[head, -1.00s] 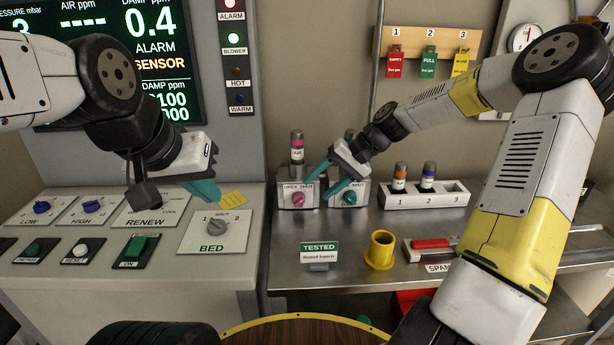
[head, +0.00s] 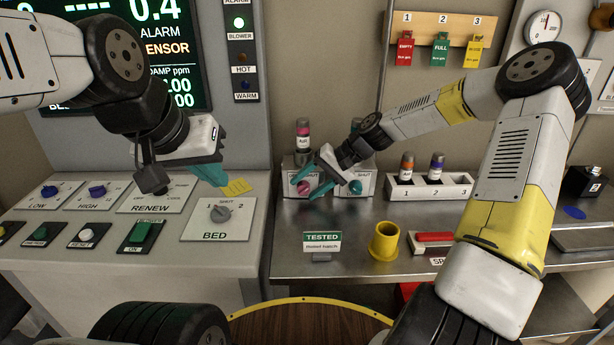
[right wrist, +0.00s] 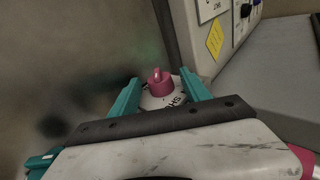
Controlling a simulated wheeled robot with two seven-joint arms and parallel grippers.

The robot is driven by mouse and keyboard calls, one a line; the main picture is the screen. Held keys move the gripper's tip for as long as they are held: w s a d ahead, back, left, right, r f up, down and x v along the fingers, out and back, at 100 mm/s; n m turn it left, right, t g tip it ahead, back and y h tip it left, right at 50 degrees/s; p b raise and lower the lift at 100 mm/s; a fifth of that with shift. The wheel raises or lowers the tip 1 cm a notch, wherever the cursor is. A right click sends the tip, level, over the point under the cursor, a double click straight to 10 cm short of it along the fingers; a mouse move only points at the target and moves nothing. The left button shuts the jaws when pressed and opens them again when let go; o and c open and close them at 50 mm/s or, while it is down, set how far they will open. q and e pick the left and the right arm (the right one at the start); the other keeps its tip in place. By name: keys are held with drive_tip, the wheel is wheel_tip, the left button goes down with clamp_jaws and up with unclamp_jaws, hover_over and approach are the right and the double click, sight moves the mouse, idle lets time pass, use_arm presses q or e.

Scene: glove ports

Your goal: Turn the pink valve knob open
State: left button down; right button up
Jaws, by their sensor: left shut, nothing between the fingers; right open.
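The pink valve knob (head: 304,187) is on the front of the left white valve box (head: 289,174) on the steel bench. In the right wrist view the pink knob (right wrist: 160,82) stands a little beyond and between the fingertips. My right gripper (head: 303,186) is open, its teal fingers around the line to the knob; I cannot tell whether they touch it. A teal knob (head: 355,187) sits on the neighbouring box, right beside the gripper. My left gripper (head: 219,178) is shut and empty above the sloped control panel, left of the boxes.
A pink-banded bottle (head: 303,137) stands on the left box. A TESTED sign (head: 322,242), a yellow cup (head: 384,241) and a rack (head: 455,190) with two bottles stand on the bench. The BED dial (head: 221,212) lies below my left gripper.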

clamp_jaws()
drive_tip(key=shift+r+h, duration=0.1)
drive_tip(key=shift+h, duration=0.2)
drive_tip(key=h, duration=0.3)
drive_tip(key=shift+a+r, duration=0.2)
drive_tip(key=shift+a, duration=0.2)
drive_tip(key=h, duration=0.5)
drive_tip(key=shift+a, duration=0.4)
drive_tip(key=h, duration=0.5)
drive_tip(key=shift+a+f+n, duration=0.15)
drive_tip(key=shift+a+n, duration=0.15)
drive_tip(key=shift+a+f+h, duration=0.1)
drive_tip(key=shift+f+h, duration=0.05)
drive_tip(key=shift+h, duration=0.95)
drive_tip(key=shift+a+f+h, duration=0.1)
drive_tip(key=shift+h, duration=1)
drive_tip(key=shift+s+d, duration=0.1)
